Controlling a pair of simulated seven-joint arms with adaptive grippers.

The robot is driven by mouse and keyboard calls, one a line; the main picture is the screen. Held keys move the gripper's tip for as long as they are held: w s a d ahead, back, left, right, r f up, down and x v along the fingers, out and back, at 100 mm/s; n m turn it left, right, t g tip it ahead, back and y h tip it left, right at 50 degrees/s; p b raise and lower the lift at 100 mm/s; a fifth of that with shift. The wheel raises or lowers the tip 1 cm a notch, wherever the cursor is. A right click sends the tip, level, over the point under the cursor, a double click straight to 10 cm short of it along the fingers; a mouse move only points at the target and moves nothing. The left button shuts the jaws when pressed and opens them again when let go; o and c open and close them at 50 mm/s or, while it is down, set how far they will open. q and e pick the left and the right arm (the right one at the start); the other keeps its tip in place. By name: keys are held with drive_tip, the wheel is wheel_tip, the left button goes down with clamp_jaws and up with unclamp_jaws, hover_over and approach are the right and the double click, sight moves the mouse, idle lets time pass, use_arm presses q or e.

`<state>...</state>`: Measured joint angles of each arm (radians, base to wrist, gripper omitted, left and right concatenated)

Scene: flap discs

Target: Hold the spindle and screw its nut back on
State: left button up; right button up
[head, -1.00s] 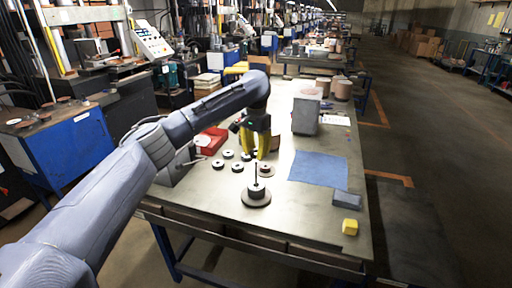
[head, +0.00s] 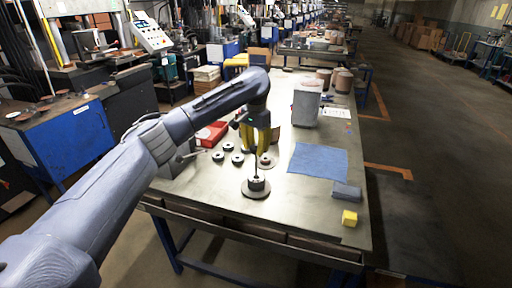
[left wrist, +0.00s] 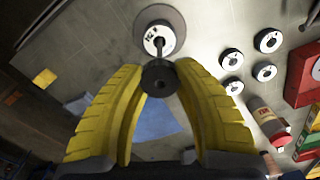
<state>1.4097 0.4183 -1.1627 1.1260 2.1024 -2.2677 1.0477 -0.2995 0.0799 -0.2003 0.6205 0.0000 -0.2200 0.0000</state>
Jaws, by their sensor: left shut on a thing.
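The spindle (head: 256,170) is a thin dark upright rod on a wide round base, standing on the bench near its front left. In the left wrist view, the spindle (left wrist: 159,45) rises from a disc with a white label. My left gripper (head: 264,148) points down over it. Its yellow fingers are shut on a dark round nut (left wrist: 160,78), seen between the fingertips in the left wrist view. The nut overlaps the rod's upper end there; I cannot tell whether it is around the rod or just above it. My right gripper is not in view.
Several small dark discs with pale centres (head: 237,160) lie left of the spindle. A red bin (head: 211,134) is behind them. A blue cloth (head: 318,160), a grey block (head: 346,191) and a yellow block (head: 349,218) lie to the right. A grey box (head: 306,105) stands farther back.

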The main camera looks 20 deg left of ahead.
use_arm(q)
drive_tip(key=shift+f, duration=1.1)
idle(1.1)
drive_tip(key=o, duration=1.2)
